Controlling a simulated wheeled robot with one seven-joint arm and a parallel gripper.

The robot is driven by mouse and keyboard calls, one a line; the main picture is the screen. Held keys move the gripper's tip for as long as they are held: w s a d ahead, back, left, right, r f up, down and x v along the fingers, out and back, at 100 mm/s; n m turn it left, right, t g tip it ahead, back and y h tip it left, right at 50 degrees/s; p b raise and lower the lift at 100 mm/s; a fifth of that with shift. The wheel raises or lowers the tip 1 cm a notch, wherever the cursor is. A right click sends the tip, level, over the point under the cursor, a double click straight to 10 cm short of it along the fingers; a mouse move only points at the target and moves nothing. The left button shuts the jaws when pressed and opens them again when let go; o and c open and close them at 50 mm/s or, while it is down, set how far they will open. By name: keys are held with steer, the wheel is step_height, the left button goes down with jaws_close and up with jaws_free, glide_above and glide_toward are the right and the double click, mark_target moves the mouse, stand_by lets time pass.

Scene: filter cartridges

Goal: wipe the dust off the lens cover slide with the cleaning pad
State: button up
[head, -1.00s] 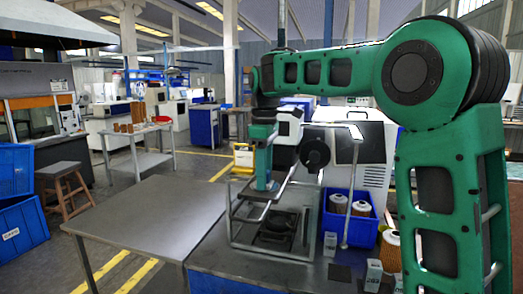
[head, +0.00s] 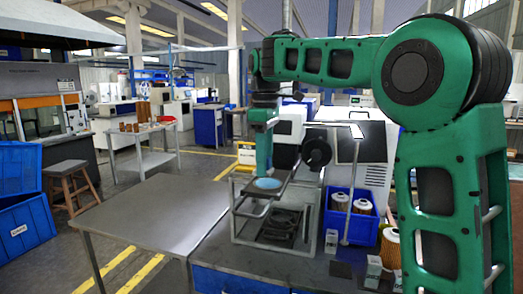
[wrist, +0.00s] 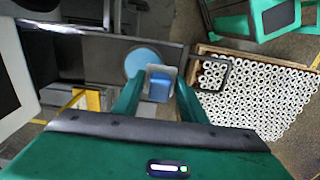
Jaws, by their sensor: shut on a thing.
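The lens cover slide shows in the head view as a dark flat plate (head: 289,190) with a light blue disc (head: 268,183), on top of a metal frame. In the wrist view the blue disc (wrist: 147,62) lies on a long dark plate (wrist: 95,48), just beyond my fingertips. My gripper (wrist: 158,92) is shut on a small blue and grey block, which looks like the cleaning pad (wrist: 160,88). In the head view my gripper (head: 264,160) is above and behind the disc. I cannot tell whether the pad touches the slide. No dust can be made out.
The metal frame (head: 236,232) stands on the workbench. A blue bin (head: 362,228) with filter cartridges is to its right, beside a tall metal post (head: 343,205). A bare grey table (head: 140,208) is on the left. The wrist view shows a crate (wrist: 255,95) of white tubes.

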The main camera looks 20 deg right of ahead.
steer(key=shift+r, duration=2.05)
